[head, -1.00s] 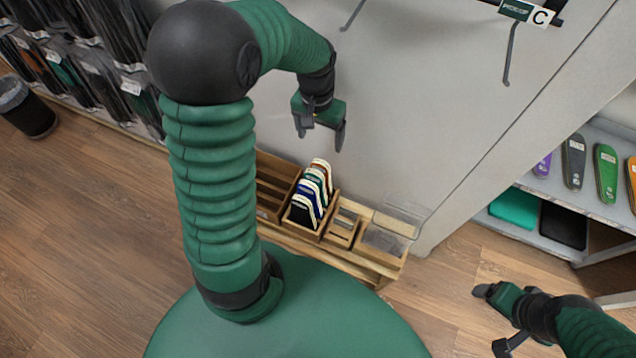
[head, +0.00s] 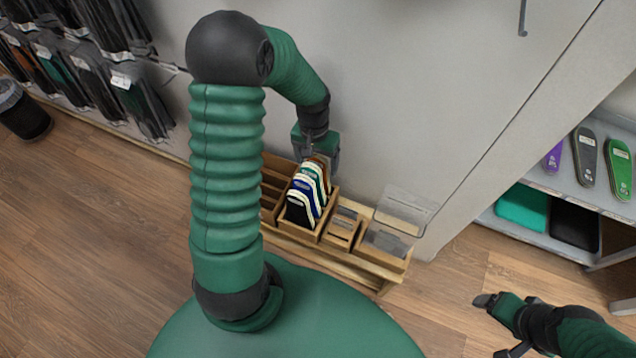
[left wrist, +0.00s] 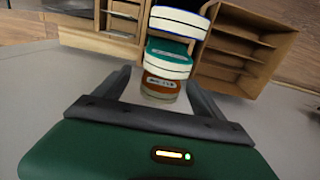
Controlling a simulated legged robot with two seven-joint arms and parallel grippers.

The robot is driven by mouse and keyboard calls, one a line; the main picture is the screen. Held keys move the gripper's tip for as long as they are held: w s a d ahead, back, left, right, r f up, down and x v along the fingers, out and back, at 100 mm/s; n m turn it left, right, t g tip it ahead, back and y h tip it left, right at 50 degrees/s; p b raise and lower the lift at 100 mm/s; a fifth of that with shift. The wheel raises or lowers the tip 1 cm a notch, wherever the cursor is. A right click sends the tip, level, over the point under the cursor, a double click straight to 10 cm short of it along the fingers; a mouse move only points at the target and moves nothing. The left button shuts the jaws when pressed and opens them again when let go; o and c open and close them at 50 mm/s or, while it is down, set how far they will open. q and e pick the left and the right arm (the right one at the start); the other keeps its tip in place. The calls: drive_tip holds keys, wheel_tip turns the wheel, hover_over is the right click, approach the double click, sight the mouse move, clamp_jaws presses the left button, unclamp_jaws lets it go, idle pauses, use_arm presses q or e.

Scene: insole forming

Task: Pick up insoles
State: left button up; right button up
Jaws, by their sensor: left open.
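Several insoles (head: 301,202) stand in a row in a wooden bin of the tray (head: 340,252), black at the front, then blue, green and brown behind. My left gripper (head: 319,160) is at the back end of the row and hides part of it. In the left wrist view its open fingers (left wrist: 155,90) are on either side of a brown insole (left wrist: 159,88), with a green insole (left wrist: 168,58) just beyond. I cannot tell whether the fingers touch it. My right gripper (head: 492,328) is apart from the tray, low over the floor at right.
Empty wooden compartments (head: 273,190) lie left of the insoles. A small divided box (head: 342,229) and a clear holder (head: 403,210) are to the right. The wall is close behind. A shelf (head: 560,190) with displayed insoles stands at right.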

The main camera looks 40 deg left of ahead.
use_arm(q)
drive_tip(key=shift+f, duration=0.2)
drive_tip(key=shift+a+f, duration=0.1)
drive_tip(key=shift+a, duration=0.2)
drive_tip(key=c, duration=0.6)
drive_tip(key=shift+d, duration=0.2)
drive_tip(key=c, duration=1)
clamp_jaws()
drive_tip(key=shift+a, duration=0.1)
